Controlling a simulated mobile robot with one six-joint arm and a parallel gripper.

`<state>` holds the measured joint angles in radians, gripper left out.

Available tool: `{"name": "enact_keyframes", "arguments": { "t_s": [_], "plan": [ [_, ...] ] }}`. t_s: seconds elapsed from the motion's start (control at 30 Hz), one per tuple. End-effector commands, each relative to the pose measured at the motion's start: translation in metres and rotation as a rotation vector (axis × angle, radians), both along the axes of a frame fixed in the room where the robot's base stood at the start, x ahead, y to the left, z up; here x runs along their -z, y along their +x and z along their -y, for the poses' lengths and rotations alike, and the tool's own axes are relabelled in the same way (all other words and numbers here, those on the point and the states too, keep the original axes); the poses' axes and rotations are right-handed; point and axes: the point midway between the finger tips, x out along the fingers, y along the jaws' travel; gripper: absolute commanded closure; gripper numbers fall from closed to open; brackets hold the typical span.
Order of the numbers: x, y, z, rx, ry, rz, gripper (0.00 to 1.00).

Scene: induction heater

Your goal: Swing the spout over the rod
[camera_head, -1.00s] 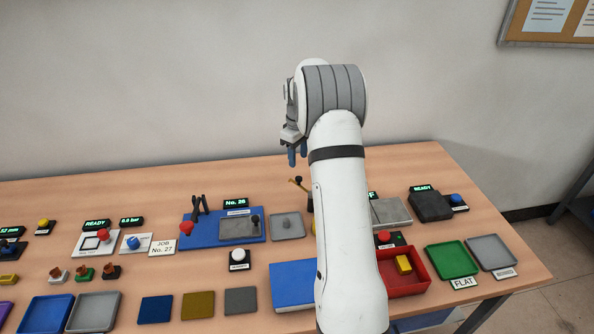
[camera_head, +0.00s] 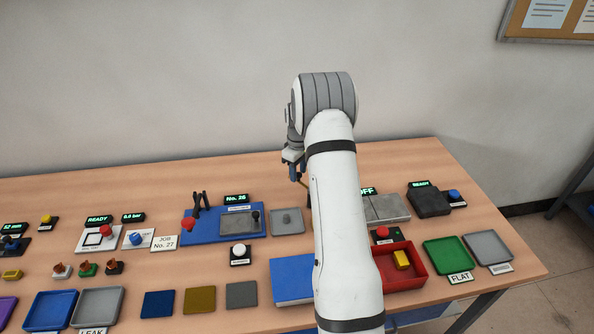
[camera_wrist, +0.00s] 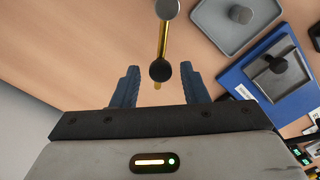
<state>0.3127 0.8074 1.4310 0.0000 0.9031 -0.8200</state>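In the wrist view, the spout (camera_wrist: 163,42) is a thin gold bar with a black ball knob (camera_wrist: 160,70) near its end. Its other end meets a round grey post top (camera_wrist: 168,8) at the picture's upper edge. My gripper (camera_wrist: 160,82) is open, its blue fingers on either side of the knob with gaps at both sides. In the head view, my gripper (camera_head: 297,174) is low over the back of the table, and only a bit of the spout (camera_head: 305,182) shows beside my arm. I cannot make out the rod; my arm hides part of that area.
Left of my arm stand a grey tray (camera_head: 287,222) with a small knob and a blue board (camera_head: 190,232). To the right are grey plates (camera_head: 385,209), a red tray (camera_head: 420,277) and a green tray (camera_head: 449,258). The table behind the gripper is clear.

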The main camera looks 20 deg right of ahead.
Motion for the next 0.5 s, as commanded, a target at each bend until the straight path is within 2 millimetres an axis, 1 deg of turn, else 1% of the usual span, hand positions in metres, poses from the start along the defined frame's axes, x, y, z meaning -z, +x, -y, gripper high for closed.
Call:
{"name": "enact_keyframes", "arguments": {
  "t_s": [0.03,0.4,0.47,0.5],
  "plan": [
    [-0.0002,0.0000,0.0002,0.000,0.000,0.000,0.64],
    [-0.0006,0.0000,0.0008,0.001,-0.001,0.000,0.95],
    [-0.0006,0.0000,0.0009,0.001,-0.001,0.000,0.99],
    [-0.0006,0.0000,0.0010,0.001,-0.001,0.000,1.00]
  ]
}}
